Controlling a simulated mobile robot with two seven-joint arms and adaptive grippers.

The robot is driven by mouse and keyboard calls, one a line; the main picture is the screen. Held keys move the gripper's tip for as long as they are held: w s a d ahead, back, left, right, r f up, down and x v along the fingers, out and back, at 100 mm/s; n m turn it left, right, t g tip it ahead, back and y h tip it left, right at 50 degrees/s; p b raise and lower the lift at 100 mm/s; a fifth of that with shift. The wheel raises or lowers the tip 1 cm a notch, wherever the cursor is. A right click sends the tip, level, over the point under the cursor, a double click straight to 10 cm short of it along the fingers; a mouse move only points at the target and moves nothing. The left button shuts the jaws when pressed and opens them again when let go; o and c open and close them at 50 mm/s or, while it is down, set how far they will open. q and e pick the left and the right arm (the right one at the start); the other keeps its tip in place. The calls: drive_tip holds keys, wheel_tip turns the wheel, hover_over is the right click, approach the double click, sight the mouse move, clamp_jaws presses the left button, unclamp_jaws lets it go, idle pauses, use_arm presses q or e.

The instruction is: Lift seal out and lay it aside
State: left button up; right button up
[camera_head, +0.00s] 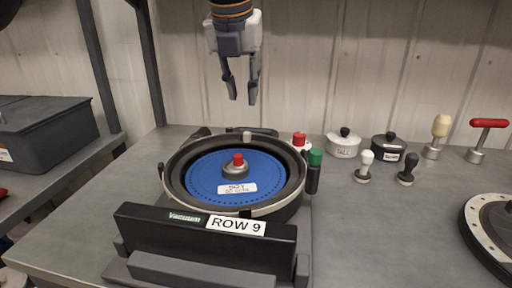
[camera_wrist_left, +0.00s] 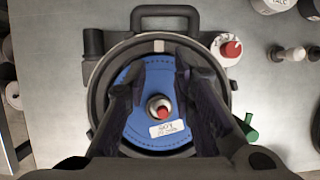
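The seed meter housing (camera_head: 290,206) is a round black bowl on a stand marked "ROW 9" and "Vacuum". A blue disc (camera_head: 205,178) with a "SOY" label lies in it, with a red-topped knob (camera_head: 238,164) at its centre. A dark ring surrounds the disc; I cannot tell whether it is the seal. My left gripper (camera_head: 242,97) is open and empty, pointing down, well above the back of the meter. In the left wrist view its fingers (camera_wrist_left: 161,72) are spread over the blue disc (camera_wrist_left: 133,120), with the knob between them. My right gripper is not in view.
A green-topped handle (camera_head: 315,158) and a red cap (camera_head: 299,139) stand at the meter's right. Lidded pots (camera_head: 343,148) and several hand tools (camera_head: 407,170) stand behind right. A metal-rimmed dark round part (camera_head: 480,235) lies far right.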

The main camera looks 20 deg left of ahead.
sight(246, 134)
use_arm(q)
drive_tip(key=x, duration=0.7)
drive_tip(key=s+x, duration=0.1)
drive_tip(key=x, duration=0.3)
drive_tip(key=shift+f, duration=0.35)
drive_tip(key=shift+b, duration=0.3)
clamp_jaws()
